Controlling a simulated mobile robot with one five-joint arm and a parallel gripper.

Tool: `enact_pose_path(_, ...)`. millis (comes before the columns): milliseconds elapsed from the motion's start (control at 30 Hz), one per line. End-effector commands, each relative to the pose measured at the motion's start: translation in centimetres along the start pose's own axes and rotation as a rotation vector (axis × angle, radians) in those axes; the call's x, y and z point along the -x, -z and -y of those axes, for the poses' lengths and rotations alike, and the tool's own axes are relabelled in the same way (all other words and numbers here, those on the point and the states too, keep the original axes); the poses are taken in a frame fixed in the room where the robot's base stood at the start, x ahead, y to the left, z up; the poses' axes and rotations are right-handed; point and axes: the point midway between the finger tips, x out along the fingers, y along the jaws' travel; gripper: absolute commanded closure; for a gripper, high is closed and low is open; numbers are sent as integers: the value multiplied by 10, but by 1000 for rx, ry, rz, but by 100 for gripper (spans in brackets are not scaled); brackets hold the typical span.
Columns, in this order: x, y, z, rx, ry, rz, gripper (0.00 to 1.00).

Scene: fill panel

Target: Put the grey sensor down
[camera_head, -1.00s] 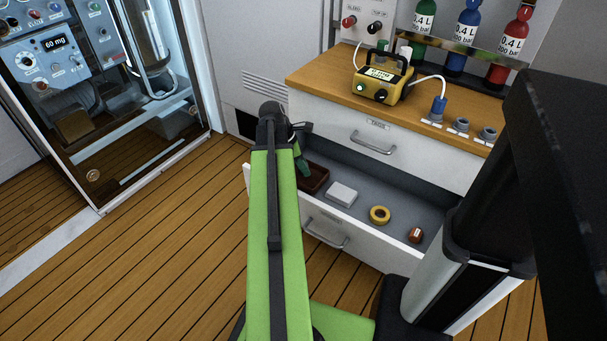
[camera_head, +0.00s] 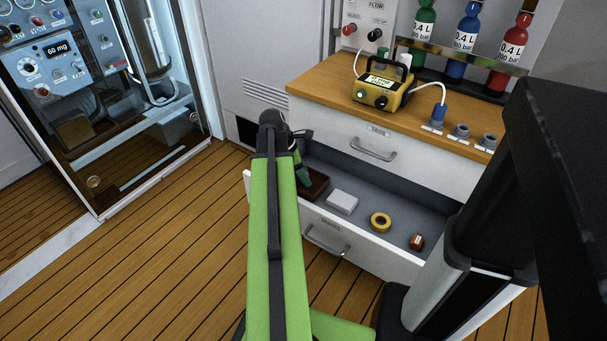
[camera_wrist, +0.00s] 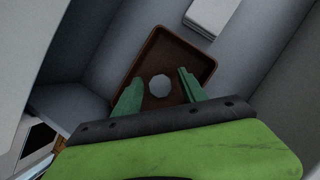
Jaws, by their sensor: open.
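The grey sensor (camera_wrist: 160,86) shows in the wrist view as a small light-grey round piece within the outline of the brown tray (camera_wrist: 143,44). It appears to lie on the tray's floor. My gripper (camera_wrist: 158,84) is open, with one green finger on each side of the sensor and a gap at both sides. In the head view my gripper (camera_head: 303,172) points down into the open drawer at the tray (camera_head: 319,186). There my arm and gripper hide the sensor.
The open drawer (camera_head: 375,205) also holds a white box (camera_head: 342,202), a yellow tape ring (camera_head: 381,222) and a small brown item (camera_head: 416,242). The wooden counter (camera_head: 335,88) above carries a yellow device (camera_head: 383,88) and several grey round pieces at right.

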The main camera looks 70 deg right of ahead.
Motion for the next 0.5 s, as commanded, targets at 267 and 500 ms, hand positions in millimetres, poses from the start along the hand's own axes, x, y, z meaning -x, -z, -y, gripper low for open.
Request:
enact_pose_path(267,56,-4,0,2,0,0,51)
enact_pose_path(500,110,-4,0,1,-1,0,51)
